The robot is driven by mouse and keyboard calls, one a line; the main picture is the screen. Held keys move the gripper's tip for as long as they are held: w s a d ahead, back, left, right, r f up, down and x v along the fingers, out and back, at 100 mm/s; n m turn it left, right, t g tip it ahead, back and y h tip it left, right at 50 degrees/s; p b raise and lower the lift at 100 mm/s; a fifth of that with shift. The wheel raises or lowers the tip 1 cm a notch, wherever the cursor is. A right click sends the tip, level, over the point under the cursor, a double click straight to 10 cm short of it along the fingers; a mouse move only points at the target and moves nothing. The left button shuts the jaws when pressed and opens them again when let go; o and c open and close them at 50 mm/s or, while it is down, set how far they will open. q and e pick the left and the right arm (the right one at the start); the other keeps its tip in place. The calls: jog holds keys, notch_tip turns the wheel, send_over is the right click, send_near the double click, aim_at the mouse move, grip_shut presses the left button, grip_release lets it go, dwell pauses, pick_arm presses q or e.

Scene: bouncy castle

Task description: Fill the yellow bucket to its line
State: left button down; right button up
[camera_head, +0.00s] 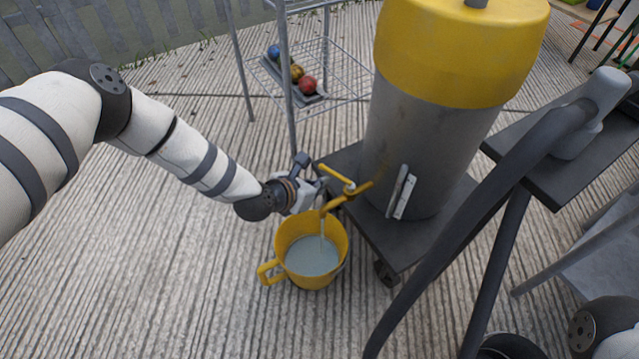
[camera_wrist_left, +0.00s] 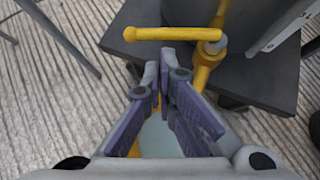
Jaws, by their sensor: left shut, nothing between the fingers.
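The yellow bucket (camera_head: 283,268) stands upright on the ground below the tap, with its handle to the left. It holds greyish liquid (camera_head: 312,256), and I cannot make out a fill line. A thin pale stream (camera_head: 322,226) runs from the yellow tap spout (camera_head: 349,195) into it. The tap's yellow lever (camera_head: 335,174) also shows in the left wrist view (camera_wrist_left: 170,33), lying crosswise just beyond my fingertips. My left gripper (camera_head: 318,180) is shut and empty beside the tap, above the bucket; its closed fingers fill the middle of the wrist view (camera_wrist_left: 167,72). My right gripper is out of view.
The tap belongs to a grey tank with a yellow top (camera_head: 420,130), on a dark wheeled platform (camera_head: 390,240) with a thick dark handle frame (camera_head: 460,235). A wire rack (camera_head: 340,75) behind holds coloured balls (camera_head: 307,85). The ribbed ground left of the bucket is clear.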

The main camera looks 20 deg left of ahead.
pick_arm(q)
jog(key=shift+w, duration=0.25)
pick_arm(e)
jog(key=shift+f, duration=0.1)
